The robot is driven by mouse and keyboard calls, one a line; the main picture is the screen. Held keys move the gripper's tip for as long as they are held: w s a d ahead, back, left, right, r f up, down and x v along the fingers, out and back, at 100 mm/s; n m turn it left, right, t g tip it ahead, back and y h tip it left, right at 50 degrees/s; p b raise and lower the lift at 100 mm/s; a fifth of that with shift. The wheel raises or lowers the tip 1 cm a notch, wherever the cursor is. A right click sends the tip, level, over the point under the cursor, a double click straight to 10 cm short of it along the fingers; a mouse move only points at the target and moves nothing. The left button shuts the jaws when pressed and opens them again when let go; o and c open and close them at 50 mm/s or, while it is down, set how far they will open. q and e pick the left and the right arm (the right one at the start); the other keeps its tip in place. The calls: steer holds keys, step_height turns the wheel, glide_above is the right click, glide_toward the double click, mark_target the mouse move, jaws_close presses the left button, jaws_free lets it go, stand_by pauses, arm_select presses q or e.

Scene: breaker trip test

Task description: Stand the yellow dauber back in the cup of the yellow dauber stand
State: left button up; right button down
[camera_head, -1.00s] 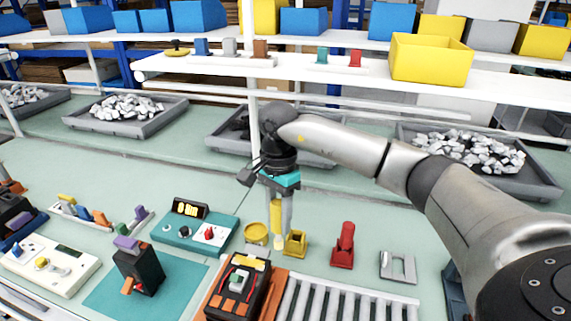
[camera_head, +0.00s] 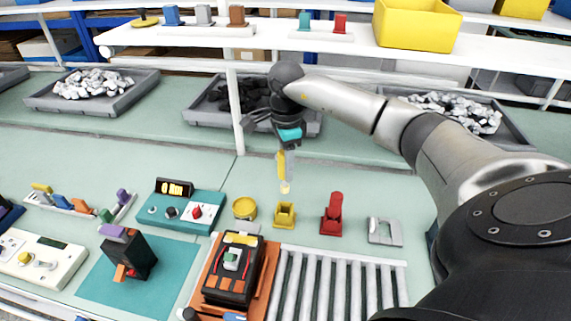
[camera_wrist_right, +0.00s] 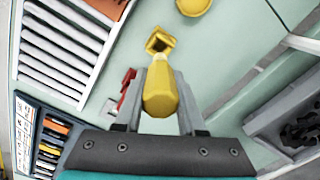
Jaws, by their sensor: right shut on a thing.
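The yellow dauber (camera_head: 282,168) hangs upright in my right gripper (camera_head: 288,160), with its pale tip downward. In the right wrist view my right gripper (camera_wrist_right: 160,105) is shut on the dauber (camera_wrist_right: 160,90), seen end-on between the two fingers. The yellow dauber stand (camera_head: 285,215) is on the bench just below and a little nearer than the dauber; it also shows in the right wrist view (camera_wrist_right: 160,41), its square cup open at the top. The dauber is apart from the stand, above the bench. My left gripper is not in view.
A round yellow tin (camera_head: 245,208) stands left of the stand. A red stand with a red dauber (camera_head: 332,215) is to its right, then a grey bracket (camera_head: 384,231). A roller track (camera_head: 340,285) and a black device on an orange base (camera_head: 235,270) lie nearer.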

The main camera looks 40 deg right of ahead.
mark_target(285, 185)
step_height(285, 185, down, 4)
steer(key=shift+r+b, duration=0.2)
steer(key=shift+b, duration=0.95)
steer(key=shift+f+b, duration=0.55)
steer(key=shift+f, duration=0.25)
steer(key=shift+f+b, duration=2.25)
steer(key=shift+f, duration=0.85)
steer(key=shift+c, duration=2.1)
jaws_free()
steer(key=shift+r, duration=0.1)
step_height(285, 185, up, 15)
steer(key=shift+r+p, duration=0.1)
steer(key=shift+p, duration=0.7)
